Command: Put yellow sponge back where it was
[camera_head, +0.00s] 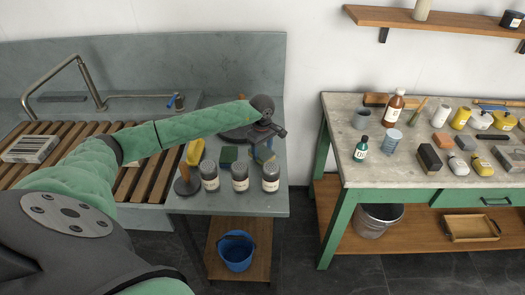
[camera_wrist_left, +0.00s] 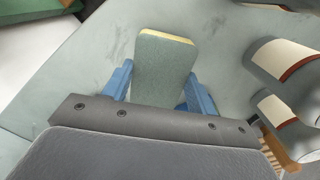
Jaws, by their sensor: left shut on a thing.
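The sponge (camera_wrist_left: 164,72) fills the space between the blue fingers of my left gripper (camera_wrist_left: 160,95) in the left wrist view. Its broad green face is toward the camera and a thin yellow layer shows along its far edge. In the head view my left gripper (camera_head: 263,152) is shut on it above the grey side counter (camera_head: 245,198), just behind the dark jars. The sponge is mostly hidden there, and I cannot tell whether it touches the counter. My right gripper is not in view.
Three dark labelled jars (camera_head: 240,177) stand along the counter's front. A green pad (camera_head: 228,155) and a yellow item (camera_head: 194,151) by a round stand are to the left. A blue bucket (camera_head: 236,251) sits on the shelf below. A cluttered worktable (camera_head: 420,172) stands right, across a gap.

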